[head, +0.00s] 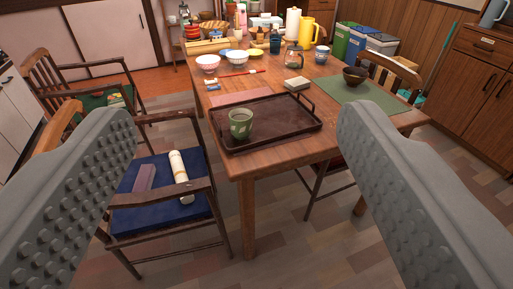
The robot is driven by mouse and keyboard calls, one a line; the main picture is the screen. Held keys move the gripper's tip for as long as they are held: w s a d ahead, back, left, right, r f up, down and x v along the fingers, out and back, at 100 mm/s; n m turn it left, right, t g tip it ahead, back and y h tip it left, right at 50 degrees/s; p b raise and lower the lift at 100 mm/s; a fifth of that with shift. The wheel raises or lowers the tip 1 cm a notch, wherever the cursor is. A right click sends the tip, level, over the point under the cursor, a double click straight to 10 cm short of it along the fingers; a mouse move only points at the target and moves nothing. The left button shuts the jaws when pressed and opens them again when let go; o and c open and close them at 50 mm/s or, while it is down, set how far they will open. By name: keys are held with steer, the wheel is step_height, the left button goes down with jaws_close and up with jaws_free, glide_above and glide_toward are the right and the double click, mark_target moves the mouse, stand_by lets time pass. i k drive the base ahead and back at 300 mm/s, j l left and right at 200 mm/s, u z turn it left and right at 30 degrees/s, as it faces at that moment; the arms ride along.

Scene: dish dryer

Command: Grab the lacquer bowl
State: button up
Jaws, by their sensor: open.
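The lacquer bowl (354,76) looks dark brown and stands upright near the right edge of the wooden table, by the green placemat (365,92). My gripper (236,140) is open, with its two grey ridged fingers wide apart in the foreground. Nothing is between the fingertips. The bowl lies well beyond the fingers, apart from them, above the right finger in the picture. It is fully in view.
A dark tray (285,135) holding a green cup (240,123) is at the table's near end. A glass pot (294,57) and several small bowls stand farther back. Chairs flank the table, including one (392,74) behind the bowl. The floor in front is clear.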

mark_target(354, 79)
steer(key=i+l+z, duration=0.15)
steer(key=i+l, duration=0.15)
steer(key=i, duration=0.2)
steer(key=i+l+z, duration=0.15)
steer(key=i, duration=0.35)
steer(key=i+l+z, duration=0.15)
steer(key=i+l, duration=0.15)
steer(key=i, duration=0.25)
steer(key=i+l+z, duration=0.15)
steer(key=i, duration=0.35)
